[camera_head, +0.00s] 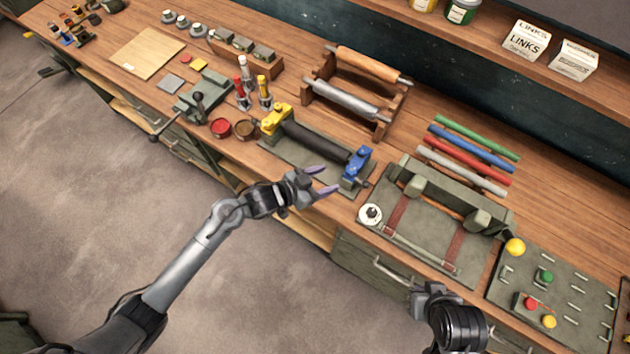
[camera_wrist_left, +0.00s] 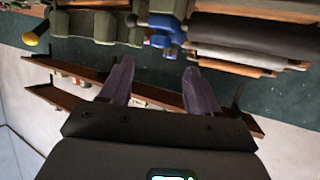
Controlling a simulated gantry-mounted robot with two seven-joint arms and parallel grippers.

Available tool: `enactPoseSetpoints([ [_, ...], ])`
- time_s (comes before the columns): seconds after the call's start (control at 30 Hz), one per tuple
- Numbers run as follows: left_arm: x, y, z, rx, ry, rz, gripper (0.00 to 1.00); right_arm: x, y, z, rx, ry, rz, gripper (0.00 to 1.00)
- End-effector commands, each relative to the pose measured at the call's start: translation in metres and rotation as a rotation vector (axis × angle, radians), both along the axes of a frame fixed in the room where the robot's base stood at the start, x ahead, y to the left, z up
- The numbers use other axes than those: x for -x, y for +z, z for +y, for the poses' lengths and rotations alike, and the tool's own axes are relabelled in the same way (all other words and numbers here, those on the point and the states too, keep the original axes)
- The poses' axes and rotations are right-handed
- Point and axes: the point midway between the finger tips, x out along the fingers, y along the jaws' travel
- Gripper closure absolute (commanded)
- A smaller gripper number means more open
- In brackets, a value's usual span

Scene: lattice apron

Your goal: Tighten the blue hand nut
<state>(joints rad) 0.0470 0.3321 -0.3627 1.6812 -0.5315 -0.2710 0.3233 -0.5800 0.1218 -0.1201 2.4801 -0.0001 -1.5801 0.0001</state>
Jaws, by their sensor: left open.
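A blue clamp block (camera_head: 356,165) stands at the right end of a dark roller (camera_head: 315,140) on a grey-green base plate. The blue hand nut seems to be part of this block, but I cannot pick it out clearly. The blue part also shows at the top of the left wrist view (camera_wrist_left: 165,38), ahead of my fingers. My left gripper (camera_head: 329,178) is open and empty, at the bench's front edge just left of the blue block, apart from it. My right gripper (camera_head: 432,292) is partly visible at the bottom right; its fingers are not clear.
A yellow clamp block (camera_head: 273,118) holds the roller's left end. A grey-green tray (camera_head: 420,222) with straps lies to the right. Colored rods (camera_head: 470,150) lie behind it. The floor in front of the bench is clear.

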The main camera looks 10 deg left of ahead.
Motion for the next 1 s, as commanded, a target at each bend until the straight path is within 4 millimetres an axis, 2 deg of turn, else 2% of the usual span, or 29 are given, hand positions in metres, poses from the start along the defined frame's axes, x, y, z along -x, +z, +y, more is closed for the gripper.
enactPoseSetpoints([
  [0.1,0.010,0.005,0.011,-0.002,0.001,0.000,0.38,0.000,-0.001,0.000,0.000,0.000,0.000,1.00],
  [0.3,0.018,0.011,0.019,-0.001,0.000,0.000,0.38,0.000,-0.002,0.000,0.000,0.000,0.000,1.00],
  [0.77,0.017,0.012,0.021,-0.018,-0.003,-0.021,0.38,0.000,-0.002,0.000,0.000,-0.001,0.000,1.00],
  [0.87,0.003,0.025,0.030,-0.029,0.050,-0.082,0.38,0.000,-0.002,0.000,-0.001,-0.001,0.000,1.00],
  [1.0,-0.014,0.055,0.029,-0.021,0.156,-0.212,0.38,0.000,-0.009,0.001,-0.002,-0.002,-0.002,1.00],
])
